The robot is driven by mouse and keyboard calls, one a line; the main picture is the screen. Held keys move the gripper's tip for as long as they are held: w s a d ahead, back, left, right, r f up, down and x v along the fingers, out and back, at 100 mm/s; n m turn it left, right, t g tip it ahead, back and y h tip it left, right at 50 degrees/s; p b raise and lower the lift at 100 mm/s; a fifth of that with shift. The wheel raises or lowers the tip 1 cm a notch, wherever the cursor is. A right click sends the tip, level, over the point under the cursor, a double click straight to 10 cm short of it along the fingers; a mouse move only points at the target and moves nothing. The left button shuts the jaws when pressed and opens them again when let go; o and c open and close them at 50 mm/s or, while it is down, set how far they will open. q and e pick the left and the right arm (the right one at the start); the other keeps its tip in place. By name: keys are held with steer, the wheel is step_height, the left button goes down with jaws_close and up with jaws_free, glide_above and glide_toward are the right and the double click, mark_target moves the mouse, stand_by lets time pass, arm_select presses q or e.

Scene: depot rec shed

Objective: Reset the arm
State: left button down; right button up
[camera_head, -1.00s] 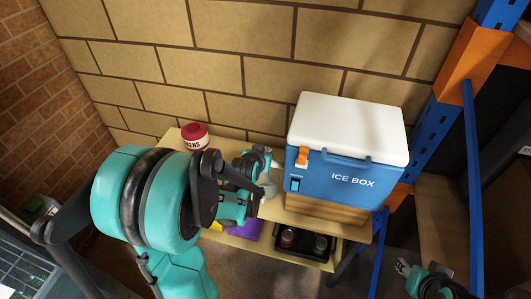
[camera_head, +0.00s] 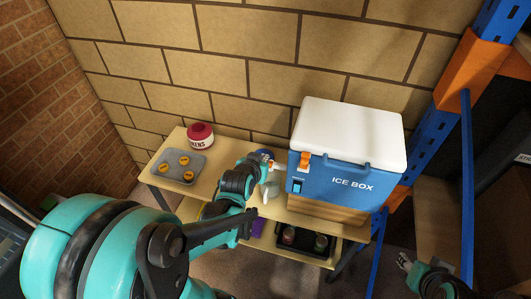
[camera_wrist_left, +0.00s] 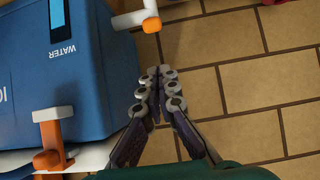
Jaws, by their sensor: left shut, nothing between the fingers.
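My left gripper (camera_head: 272,166) is beside the left side of the blue ice box (camera_head: 345,178), above the wooden table (camera_head: 180,140). In the left wrist view, the left gripper (camera_wrist_left: 156,78) has its fingertips together with nothing between them. The ice box (camera_wrist_left: 85,75) fills the left of that view, with a white and orange tap (camera_wrist_left: 150,22) close by the fingertips. I cannot tell whether they touch anything. Part of my right arm, with its gripper (camera_head: 404,262), shows at the lower right; its finger state is unclear.
A red-and-white tub (camera_head: 200,135) and a grey tray (camera_head: 180,158) with several yellow round pieces stand on the table's left. A black tray (camera_head: 285,248) with jars is on the lower shelf. A brick wall (camera_head: 220,70) is behind; a blue and orange rack (camera_head: 465,70) stands right.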

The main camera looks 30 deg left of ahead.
stand_by(0.5)
arm_select(q)
steer(key=s+d+f+m+g+h+b, duration=0.2)
steer(key=s+d+b, duration=0.5)
steer(key=s+d, duration=0.5)
steer(key=shift+s+d+f+m+g, duration=0.3)
steer(key=shift+s+d+f+g, duration=0.15)
steer(key=shift+g, duration=0.45)
